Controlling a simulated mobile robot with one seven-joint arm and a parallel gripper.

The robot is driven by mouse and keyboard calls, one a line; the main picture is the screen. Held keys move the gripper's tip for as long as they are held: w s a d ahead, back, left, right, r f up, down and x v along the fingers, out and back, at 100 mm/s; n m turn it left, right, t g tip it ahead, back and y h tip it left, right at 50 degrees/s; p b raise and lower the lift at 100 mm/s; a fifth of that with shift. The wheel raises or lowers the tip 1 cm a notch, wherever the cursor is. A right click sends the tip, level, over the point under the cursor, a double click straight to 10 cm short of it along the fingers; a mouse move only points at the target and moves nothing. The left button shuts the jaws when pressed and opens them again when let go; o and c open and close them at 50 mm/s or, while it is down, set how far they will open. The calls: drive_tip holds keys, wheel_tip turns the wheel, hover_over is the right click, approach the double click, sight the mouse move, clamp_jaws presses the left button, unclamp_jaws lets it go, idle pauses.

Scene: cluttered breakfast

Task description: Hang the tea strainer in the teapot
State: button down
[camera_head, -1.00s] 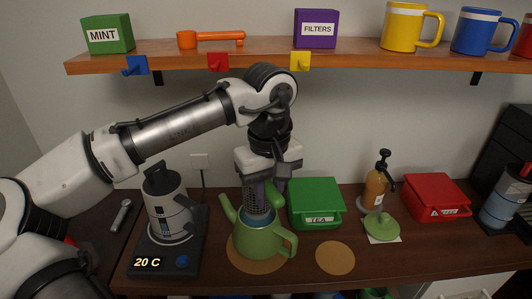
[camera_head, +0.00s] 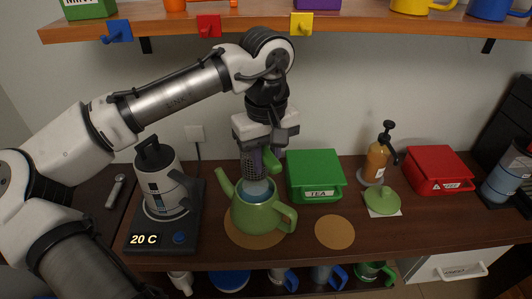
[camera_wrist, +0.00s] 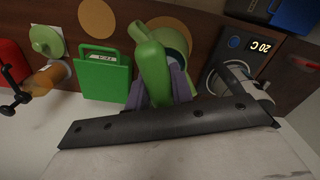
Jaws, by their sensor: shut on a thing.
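The green teapot (camera_head: 268,217) stands upright on a tan round mat at the counter's middle, its spout to the left and handle to the right. My gripper (camera_head: 258,160) is directly above its mouth, pointing down. It is shut on the tea strainer, whose green handle (camera_wrist: 152,72) lies between the purple fingers in the wrist view. In the head view, the strainer's lower part is at the teapot's mouth. I cannot tell how deep it sits or whether it touches the rim. The gripper and handle hide part of the teapot in the wrist view.
A kettle (camera_head: 160,182) stands on its dark base, which reads 20 C, to the left. A green tea box (camera_head: 315,172) is close behind the teapot's right side. A green lid (camera_head: 382,201), a pump bottle (camera_head: 376,163) and a red box (camera_head: 438,169) are further right. An empty tan mat (camera_head: 335,232) lies in front.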

drive_tip(key=shift+f+b, duration=1)
drive_tip(key=shift+f, duration=1.25)
drive_tip(key=shift+f, duration=0.15)
drive_tip(key=shift+f, duration=0.3)
drive_tip(key=shift+f+b, duration=1.75)
drive_tip(key=shift+f, duration=1.65)
drive_tip(key=c, duration=1.1)
unclamp_jaws()
drive_tip(key=shift+c, duration=0.2)
drive_tip(key=shift+r, duration=0.1)
wheel_tip(320, 180, up, 6)
drive_tip(key=p, duration=0.6)
drive_tip(key=shift+d, duration=0.1)
